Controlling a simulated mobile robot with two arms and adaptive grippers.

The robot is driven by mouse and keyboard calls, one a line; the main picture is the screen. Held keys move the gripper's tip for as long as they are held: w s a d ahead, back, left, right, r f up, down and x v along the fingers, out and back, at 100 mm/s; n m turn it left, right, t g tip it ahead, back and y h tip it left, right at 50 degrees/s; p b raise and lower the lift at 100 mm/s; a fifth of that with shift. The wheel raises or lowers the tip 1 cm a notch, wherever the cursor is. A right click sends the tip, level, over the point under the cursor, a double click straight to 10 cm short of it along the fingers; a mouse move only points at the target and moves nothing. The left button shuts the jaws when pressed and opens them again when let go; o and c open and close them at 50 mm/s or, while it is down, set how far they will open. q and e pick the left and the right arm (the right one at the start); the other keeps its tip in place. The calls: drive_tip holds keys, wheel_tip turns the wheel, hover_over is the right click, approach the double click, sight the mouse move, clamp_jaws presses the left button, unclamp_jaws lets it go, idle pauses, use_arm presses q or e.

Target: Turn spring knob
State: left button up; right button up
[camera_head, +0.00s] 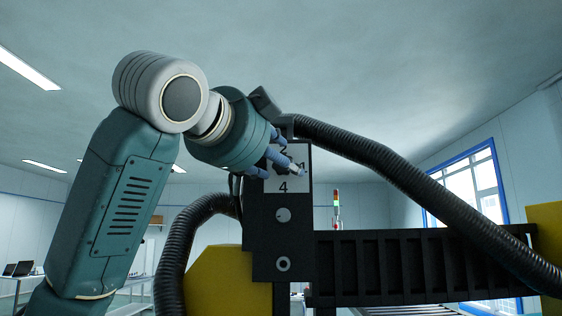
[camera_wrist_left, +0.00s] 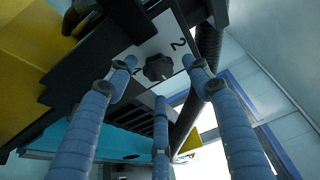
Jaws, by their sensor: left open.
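The spring knob (camera_wrist_left: 158,68) is a dark, lobed knob on a white numbered plate (camera_wrist_left: 172,38) in the left wrist view. The plate also shows in the head view (camera_head: 285,186), with a 2 at its top and a 4 at its bottom. There the knob is hidden behind my fingers. My left gripper (camera_head: 283,160) is in front of the plate. In the left wrist view its three blue fingers (camera_wrist_left: 160,80) are spread around the knob, open. I cannot tell whether any fingertip touches it. My right gripper is in neither view.
The plate sits on a dark upright panel (camera_head: 262,235) with two round fittings below it. A thick corrugated hose (camera_head: 400,170) arches to the right, and another (camera_head: 180,245) hangs at the left. Yellow blocks (camera_head: 225,280) and a black ribbed beam (camera_head: 420,265) lie lower down.

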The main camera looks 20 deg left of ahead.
use_arm(q)
drive_tip(key=s, duration=1)
drive_tip(key=shift+s+a, duration=0.35)
drive_tip(key=shift+a, duration=0.1)
drive_tip(key=shift+r, duration=0.15)
